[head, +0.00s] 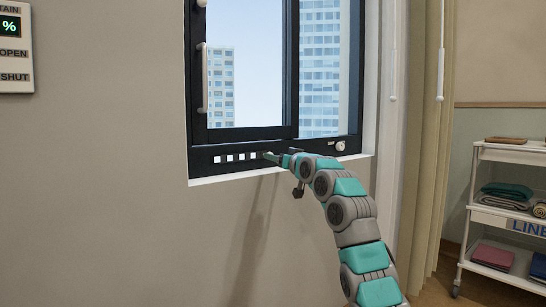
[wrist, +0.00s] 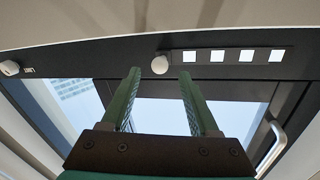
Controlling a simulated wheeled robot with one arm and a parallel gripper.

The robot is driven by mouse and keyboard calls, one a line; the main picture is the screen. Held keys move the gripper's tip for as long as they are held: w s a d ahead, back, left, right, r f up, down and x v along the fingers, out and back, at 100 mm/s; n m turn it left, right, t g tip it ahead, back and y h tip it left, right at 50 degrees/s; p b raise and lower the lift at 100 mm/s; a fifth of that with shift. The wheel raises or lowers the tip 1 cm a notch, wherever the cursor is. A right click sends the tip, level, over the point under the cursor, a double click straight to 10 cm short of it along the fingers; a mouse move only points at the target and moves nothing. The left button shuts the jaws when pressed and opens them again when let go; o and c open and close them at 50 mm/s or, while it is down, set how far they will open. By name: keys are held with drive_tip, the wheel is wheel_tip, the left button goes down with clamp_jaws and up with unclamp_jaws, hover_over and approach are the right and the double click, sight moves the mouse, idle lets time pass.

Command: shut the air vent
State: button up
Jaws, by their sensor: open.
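The air vent (head: 235,157) is a row of several bright square openings in the dark bottom rail of the window frame; light shows through them. In the wrist view the vent strip (wrist: 233,56) appears at the upper right. A round whitish knob (wrist: 160,65) sits beside the strip's end. My gripper (wrist: 160,74) is open, its two green fingertips on either side of the knob; whether they touch it I cannot tell.
A second white knob (head: 340,146) with a small label sits at the rail's right end. The window has a white vertical handle (head: 204,78). A wall panel (head: 14,48) is at upper left. A curtain (head: 430,150) and linen cart (head: 505,215) stand right.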

drive_tip(key=shift+p+x, duration=0.6)
drive_tip(key=shift+x, duration=1.05)
drive_tip(key=shift+c, duration=0.3)
clamp_jaws()
